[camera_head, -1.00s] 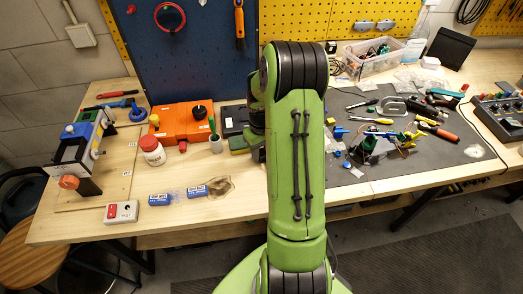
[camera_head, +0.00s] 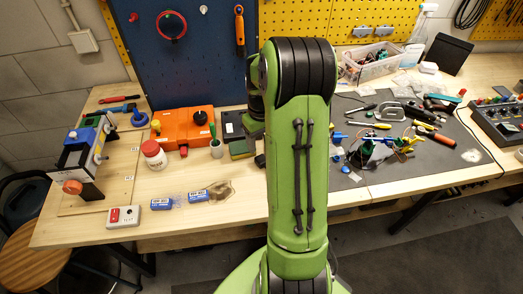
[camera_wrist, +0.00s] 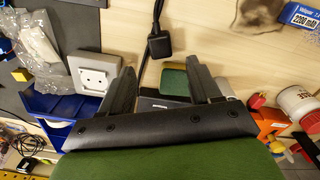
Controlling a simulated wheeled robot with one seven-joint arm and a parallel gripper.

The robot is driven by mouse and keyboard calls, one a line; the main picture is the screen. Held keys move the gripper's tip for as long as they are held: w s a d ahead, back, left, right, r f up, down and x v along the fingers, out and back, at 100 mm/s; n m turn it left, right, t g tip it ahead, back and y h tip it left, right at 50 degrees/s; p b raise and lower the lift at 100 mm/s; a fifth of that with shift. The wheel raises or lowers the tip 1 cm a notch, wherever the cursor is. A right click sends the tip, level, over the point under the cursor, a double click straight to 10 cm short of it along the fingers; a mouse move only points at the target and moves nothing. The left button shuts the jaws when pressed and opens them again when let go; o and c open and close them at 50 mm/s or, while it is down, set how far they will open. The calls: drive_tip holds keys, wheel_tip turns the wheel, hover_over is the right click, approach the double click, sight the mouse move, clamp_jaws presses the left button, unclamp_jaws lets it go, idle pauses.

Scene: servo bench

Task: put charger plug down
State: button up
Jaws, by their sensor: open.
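In the wrist view, my gripper (camera_wrist: 160,68) has its two black fingers spread apart with nothing held between them. The black charger plug (camera_wrist: 160,44) lies on the wooden bench just beyond the fingertips, roughly centred between them and apart from both. Its dark cable runs off to the top edge.
In the head view, an orange box (camera_head: 183,128) and white jar (camera_head: 154,155) stand left of my arm.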

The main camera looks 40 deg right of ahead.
drive_tip(key=s+a+r+n+t+h, duration=0.1)
drive_tip(key=s+a+r+t, duration=0.1)
drive_tip(key=a+r, duration=1.05)
drive_tip(key=s+a+r+n+t+y, duration=0.1)
drive_tip(key=s+a+r+t, duration=0.2)
drive_tip(key=s+a, duration=0.7)
drive_tip(key=s+r, duration=0.1)
drive_tip(key=s, duration=0.2)
drive_tip(key=shift+s+a+r+t, duration=0.15)
drive_tip(key=shift+s+a+t, duration=0.1)
drive_tip(key=shift+a+t, duration=0.1)
